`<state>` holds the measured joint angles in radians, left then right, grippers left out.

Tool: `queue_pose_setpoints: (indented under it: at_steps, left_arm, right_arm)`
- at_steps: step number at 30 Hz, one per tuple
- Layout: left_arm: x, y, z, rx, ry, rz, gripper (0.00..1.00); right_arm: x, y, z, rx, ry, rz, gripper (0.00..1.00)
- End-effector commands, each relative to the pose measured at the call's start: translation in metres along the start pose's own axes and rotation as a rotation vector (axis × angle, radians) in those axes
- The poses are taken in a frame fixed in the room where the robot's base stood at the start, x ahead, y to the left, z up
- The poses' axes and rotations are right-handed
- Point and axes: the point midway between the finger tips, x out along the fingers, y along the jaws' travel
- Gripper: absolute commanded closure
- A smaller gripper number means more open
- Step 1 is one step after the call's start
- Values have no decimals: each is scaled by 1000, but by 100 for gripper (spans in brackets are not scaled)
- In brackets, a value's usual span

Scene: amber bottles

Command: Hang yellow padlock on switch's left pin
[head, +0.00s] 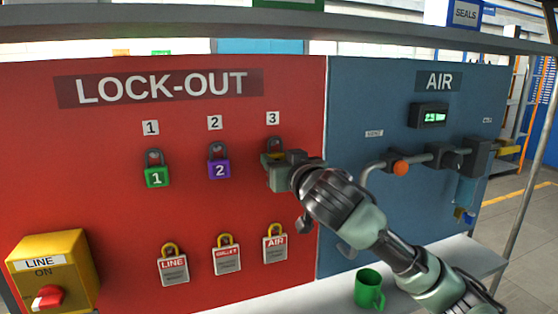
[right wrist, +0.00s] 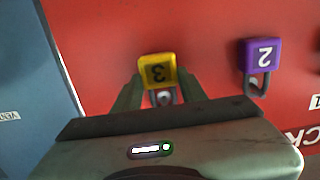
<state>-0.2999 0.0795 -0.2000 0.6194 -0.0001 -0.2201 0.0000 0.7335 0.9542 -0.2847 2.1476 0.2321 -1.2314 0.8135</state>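The yellow padlock (head: 267,157), marked 3, hangs at position 3 on the red lock-out board, partly hidden by my right gripper (head: 276,164). In the right wrist view the yellow padlock (right wrist: 158,71) sits between the two fingers of my right gripper (right wrist: 160,82). The fingers lie close along both its sides; whether they press on it I cannot tell. My left gripper is not in view.
A green padlock (head: 157,177) and a purple padlock (head: 219,169) hang left of the yellow one. Tags LINE (head: 173,268), a middle one (head: 227,258) and AIR (head: 274,247) hang below. A green mug (head: 369,289) stands on the shelf. Pipes (head: 420,158) project from the blue panel.

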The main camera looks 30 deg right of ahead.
Motion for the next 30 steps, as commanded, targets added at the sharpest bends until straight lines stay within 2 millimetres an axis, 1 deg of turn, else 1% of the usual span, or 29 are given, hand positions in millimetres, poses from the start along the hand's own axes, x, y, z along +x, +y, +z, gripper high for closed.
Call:
queue_pose_setpoints:
  at_steps: [5, 15, 26, 30]
  left_arm:
    - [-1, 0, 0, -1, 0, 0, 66]
    - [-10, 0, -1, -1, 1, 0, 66]
    - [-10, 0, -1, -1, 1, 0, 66]
    - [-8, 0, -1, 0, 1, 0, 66]
  right_arm:
    - [0, 0, -1, 0, 0, 0, 100]
    - [-1, 0, -11, 0, 1, 0, 100]
    - [-1, 0, -11, 0, 1, 0, 100]
    - [-6, 0, -10, 0, 2, -1, 100]
